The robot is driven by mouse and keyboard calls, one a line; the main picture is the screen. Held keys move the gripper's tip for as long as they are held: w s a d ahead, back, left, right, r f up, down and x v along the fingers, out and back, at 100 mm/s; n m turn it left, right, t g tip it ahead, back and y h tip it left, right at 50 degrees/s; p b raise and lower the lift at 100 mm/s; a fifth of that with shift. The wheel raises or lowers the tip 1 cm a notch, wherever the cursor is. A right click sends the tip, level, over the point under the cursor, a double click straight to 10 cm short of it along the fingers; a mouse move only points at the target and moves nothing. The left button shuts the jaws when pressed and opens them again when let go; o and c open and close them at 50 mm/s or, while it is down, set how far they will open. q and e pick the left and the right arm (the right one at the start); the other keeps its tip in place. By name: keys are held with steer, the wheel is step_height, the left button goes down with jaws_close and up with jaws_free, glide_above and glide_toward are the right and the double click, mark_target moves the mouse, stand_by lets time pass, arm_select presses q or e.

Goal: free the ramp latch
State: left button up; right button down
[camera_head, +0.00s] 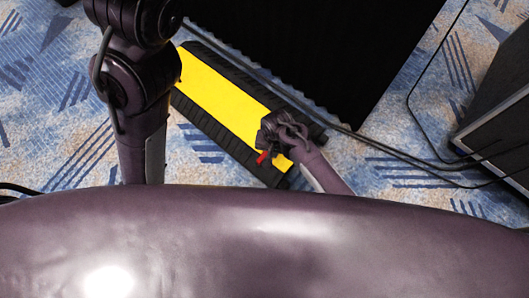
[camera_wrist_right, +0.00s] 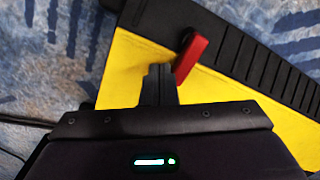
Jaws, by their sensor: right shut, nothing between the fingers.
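The ramp (camera_head: 224,98) is a long cable ramp with a yellow lid and black ribbed sides, lying diagonally on the carpet. Its red latch (camera_head: 262,158) is near the ramp's lower right end. In the right wrist view the latch (camera_wrist_right: 191,56) sticks up, tilted, by the edge between the yellow lid (camera_wrist_right: 135,72) and a black side. My right gripper (camera_head: 271,138) is over that end of the ramp. Its fingers (camera_wrist_right: 159,72) are shut and empty, just left of the latch in the wrist view; I cannot tell whether they touch it. My left gripper is out of view.
A large black panel (camera_head: 320,50) stands right behind the ramp. Dark cables (camera_head: 375,145) run across the carpet to the right, near a grey-black case (camera_head: 500,115). Patterned blue carpet (camera_head: 60,130) is open at the left.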

steer(key=shift+f, duration=0.65)
steer(key=shift+w, duration=0.1)
